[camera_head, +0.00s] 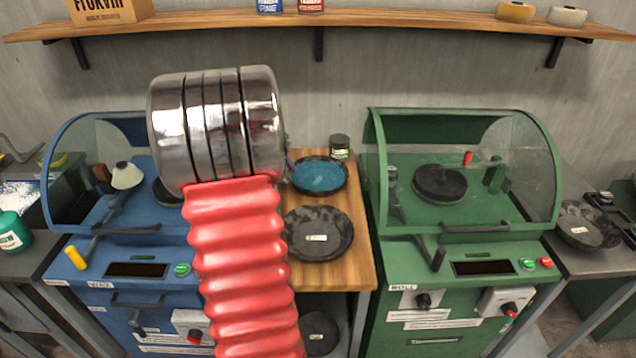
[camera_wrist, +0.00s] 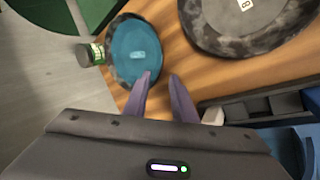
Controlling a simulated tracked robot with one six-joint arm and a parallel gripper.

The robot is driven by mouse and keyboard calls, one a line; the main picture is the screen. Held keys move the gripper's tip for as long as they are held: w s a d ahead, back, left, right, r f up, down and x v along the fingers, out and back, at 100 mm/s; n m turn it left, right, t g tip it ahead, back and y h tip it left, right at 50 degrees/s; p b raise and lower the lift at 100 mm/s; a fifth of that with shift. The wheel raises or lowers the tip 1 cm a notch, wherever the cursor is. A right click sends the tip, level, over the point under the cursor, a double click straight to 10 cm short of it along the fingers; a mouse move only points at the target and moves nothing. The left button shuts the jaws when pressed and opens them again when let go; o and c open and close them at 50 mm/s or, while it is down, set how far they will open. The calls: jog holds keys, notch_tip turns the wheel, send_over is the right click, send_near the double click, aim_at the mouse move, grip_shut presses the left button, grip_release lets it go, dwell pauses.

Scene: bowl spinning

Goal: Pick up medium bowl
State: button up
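Two round bowls rest on the wooden tabletop. One has a blue inside and dark rim (camera_head: 320,177); the other is mottled dark grey with a white label (camera_head: 318,248). I cannot tell for sure which is the medium bowl. In the wrist view, the blue bowl (camera_wrist: 130,60) is upper left and the grey bowl (camera_wrist: 220,38) is upper right. My gripper (camera_wrist: 161,76) has two purple fingers apart, with nothing between them. The left fingertip overlaps the blue bowl's lower right edge in view; contact is unclear. In the head view my arm hides most of the gripper.
A small jar (camera_head: 340,146) stands behind the blue bowl. A blue machine (camera_head: 130,260) is on the left and a green machine (camera_head: 455,240) on the right, both with clear hoods. Another dark bowl (camera_head: 582,232) sits far right. A wall shelf (camera_head: 400,20) runs above.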

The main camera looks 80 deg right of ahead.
aim_at(299, 187)
jog(key=shift+x, duration=2.45)
jog(key=shift+f, duration=0.1)
jog(key=shift+x, duration=2.5)
jog(key=shift+w, duration=0.15)
jog(key=shift+c, duration=0.2)
grip_shut()
